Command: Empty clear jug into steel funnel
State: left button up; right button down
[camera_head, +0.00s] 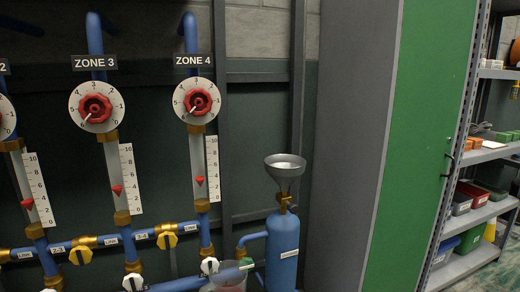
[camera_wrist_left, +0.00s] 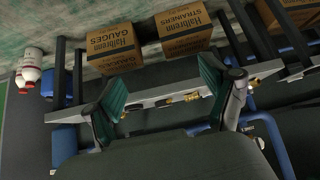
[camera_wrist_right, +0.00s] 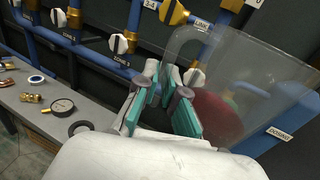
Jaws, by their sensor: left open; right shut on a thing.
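The clear jug (camera_wrist_right: 255,70) fills the right of the right wrist view, with something red (camera_wrist_right: 212,115) showing through its lower part. My right gripper (camera_wrist_right: 167,95) is shut on its handle. In the head view the jug's rim (camera_head: 228,284) shows at the bottom edge, left of and below the funnel. The steel funnel (camera_head: 285,165) stands upright on a brass fitting atop a blue cylinder (camera_head: 282,250). Its inside is mostly hidden. My left gripper (camera_wrist_left: 170,100) is open and empty in the left wrist view, away from the jug.
Blue pipes with dials and gauges (camera_head: 127,180) stand left of the funnel. A green panel (camera_head: 415,150) and stocked shelves (camera_head: 480,215) are on the right. Cardboard boxes (camera_wrist_left: 185,35) and white bottles (camera_wrist_left: 30,65) show in the left wrist view. A bench (camera_wrist_right: 75,100) holds a gauge and fittings.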

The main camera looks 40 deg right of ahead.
jog(key=shift+m+h, duration=0.3)
jog(key=shift+h, duration=0.2)
jog(key=w+d+r+p, duration=0.5)
jog(key=r+p, duration=0.1)
jog(key=w+d+r+p, duration=1.1)
jog(key=r+p, duration=0.1)
jog(key=r, duration=0.1)
jog(key=shift+w+d+p, duration=0.25)
jog(key=shift+d+p, duration=0.05)
jog(key=shift+d, duration=0.1)
pick_arm(q)
jog(key=s+a+f+g, duration=0.2)
jog(key=s+f, duration=0.1)
jog(key=s, duration=0.6)
jog(key=s+a+f+g+y, duration=0.1)
jog(key=s+a+f+g, duration=0.1)
jog(key=s, duration=0.8)
jog(key=s+a+f+g, duration=0.2)
jog(key=s+f, duration=0.3)
jog(key=s, duration=0.5)
jog(key=shift+a+g+y, duration=0.3)
jog(key=shift+g, duration=0.1)
pick_arm(e)
jog(key=shift+w+d, duration=0.1)
jog(key=shift+d, duration=0.1)
pick_arm(q)
jog(key=shift+r, duration=0.15)
pick_arm(e)
jog(key=shift+r, duration=0.1)
